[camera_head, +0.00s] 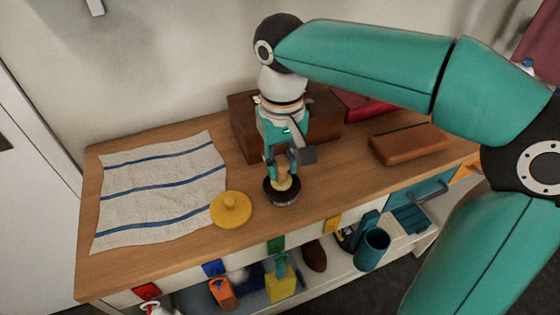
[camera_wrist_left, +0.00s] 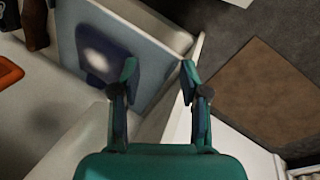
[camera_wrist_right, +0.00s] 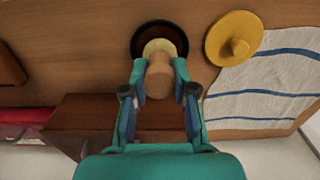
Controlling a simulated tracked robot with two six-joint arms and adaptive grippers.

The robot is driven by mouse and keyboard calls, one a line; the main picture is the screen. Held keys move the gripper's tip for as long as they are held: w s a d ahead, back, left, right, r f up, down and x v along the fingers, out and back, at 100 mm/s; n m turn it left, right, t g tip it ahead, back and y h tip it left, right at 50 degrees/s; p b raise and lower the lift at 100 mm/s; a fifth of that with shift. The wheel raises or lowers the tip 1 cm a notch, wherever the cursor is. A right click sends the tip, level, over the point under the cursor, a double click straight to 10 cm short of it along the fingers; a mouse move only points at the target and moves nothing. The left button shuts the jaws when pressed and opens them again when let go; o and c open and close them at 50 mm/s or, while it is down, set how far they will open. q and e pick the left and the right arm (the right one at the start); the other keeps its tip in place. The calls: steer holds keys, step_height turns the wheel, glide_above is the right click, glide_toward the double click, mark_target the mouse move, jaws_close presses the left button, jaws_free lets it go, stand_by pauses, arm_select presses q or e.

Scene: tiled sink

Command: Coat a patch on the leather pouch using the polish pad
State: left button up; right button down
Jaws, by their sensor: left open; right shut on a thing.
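The brown leather pouch (camera_head: 408,144) lies flat on the right part of the wooden worktop. The polish pad has a wooden handle and a pale yellowish pad end (camera_wrist_right: 158,48). My right gripper (camera_head: 281,172) is shut on its handle, which also shows in the right wrist view (camera_wrist_right: 159,82). The pad end is at the mouth of a round dark polish tin (camera_head: 282,194); whether it touches the polish is hidden. My left gripper (camera_wrist_left: 159,68) is open and empty, low near the shelf area, and does not show in the head view.
A yellow round lid (camera_head: 231,210) lies left of the tin, by a striped cloth (camera_head: 160,190). A brown wooden box (camera_head: 243,127) stands behind my right gripper, with a red item (camera_head: 362,105) beside it. A teal cup (camera_head: 372,250) stands on the lower shelf.

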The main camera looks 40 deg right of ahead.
mark_target(282, 161)
steer(key=shift+f, duration=0.4)
steer(key=shift+f, duration=0.1)
stand_by(1.2)
step_height(282, 161, up, 7)
steer(key=p, duration=0.6)
steer(key=shift+p, duration=0.3)
stand_by(0.7)
